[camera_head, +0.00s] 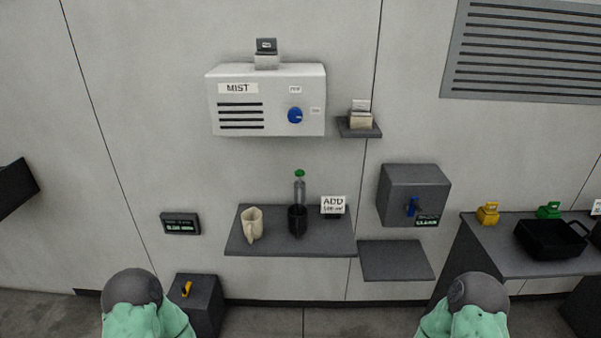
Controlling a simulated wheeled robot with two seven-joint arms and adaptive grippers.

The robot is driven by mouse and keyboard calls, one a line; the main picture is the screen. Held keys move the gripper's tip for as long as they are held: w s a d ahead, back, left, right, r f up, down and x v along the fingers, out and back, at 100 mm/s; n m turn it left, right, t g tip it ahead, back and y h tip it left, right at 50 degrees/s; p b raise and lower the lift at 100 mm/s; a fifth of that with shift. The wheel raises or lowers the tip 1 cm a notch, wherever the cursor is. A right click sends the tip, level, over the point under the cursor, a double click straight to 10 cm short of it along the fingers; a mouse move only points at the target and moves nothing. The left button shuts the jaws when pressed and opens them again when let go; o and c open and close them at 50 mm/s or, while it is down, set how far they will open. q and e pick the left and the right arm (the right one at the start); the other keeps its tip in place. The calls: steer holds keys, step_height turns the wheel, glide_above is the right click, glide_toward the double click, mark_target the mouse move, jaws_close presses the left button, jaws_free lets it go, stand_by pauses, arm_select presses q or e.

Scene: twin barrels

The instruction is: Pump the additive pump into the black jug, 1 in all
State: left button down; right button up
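The black jug (297,221) stands upright on a grey wall shelf (325,248). A slim clear bottle with a green top, seemingly the additive pump (299,188), rises directly behind the jug. The jug hides its lower part, and I cannot tell whether its outlet is over the jug's mouth. A cream jug (252,224) stands to the left on the same shelf. A white sign reading ADD (333,205) stands to the right; its smaller line is hard to read. Neither gripper is in view; only rounded green and dark parts of my arms show at the bottom.
A white MIST box (265,100) with a blue knob hangs above. A grey box with a blue lever (414,194) is right, above a bare lower shelf (396,262). A black tub (552,240) sits on the right counter. A dark pedestal (201,303) stands lower left.

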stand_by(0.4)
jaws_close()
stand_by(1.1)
